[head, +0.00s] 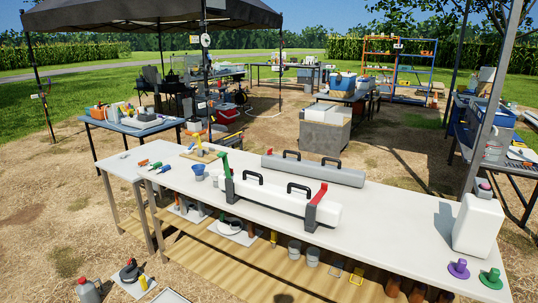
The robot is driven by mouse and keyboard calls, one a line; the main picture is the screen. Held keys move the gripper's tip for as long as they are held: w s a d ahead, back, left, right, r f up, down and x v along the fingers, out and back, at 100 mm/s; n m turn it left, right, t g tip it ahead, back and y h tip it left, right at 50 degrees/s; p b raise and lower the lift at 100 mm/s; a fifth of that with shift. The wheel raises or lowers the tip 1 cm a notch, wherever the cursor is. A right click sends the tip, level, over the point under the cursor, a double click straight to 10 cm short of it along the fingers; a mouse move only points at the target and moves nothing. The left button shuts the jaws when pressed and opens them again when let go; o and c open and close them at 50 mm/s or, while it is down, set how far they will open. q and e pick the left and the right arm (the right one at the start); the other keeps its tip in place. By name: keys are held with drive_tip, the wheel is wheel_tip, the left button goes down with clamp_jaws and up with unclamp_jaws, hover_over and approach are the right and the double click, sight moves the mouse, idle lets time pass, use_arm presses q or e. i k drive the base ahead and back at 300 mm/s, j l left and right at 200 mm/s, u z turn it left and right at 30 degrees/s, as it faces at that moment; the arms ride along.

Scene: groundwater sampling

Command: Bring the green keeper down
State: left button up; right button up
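A long white tube (285,201) lies in a dark cradle on the white bench. At its left end a green keeper (225,164) stands raised, its top above the tube. At its right end a red keeper (318,194) also stands up and leans to the right. Two black handles (299,189) rise from the tube's top. Neither of my grippers shows in the head view, so nothing is seen touching the green keeper.
A grey tube (315,169) with black handles lies behind the white one. A white jug (478,223), a purple knobbed piece (458,268) and a green knobbed piece (491,278) stand at the bench's right. Blue funnel (199,170) and small tools lie left. The bench's right-middle (400,217) is clear.

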sight(221, 154)
drive_tip(key=i+j+z, duration=0.15)
drive_tip(key=z, duration=0.35)
drive_tip(key=i+j+z, duration=0.1)
drive_tip(key=j+z, duration=0.65)
drive_tip(key=z, duration=0.25)
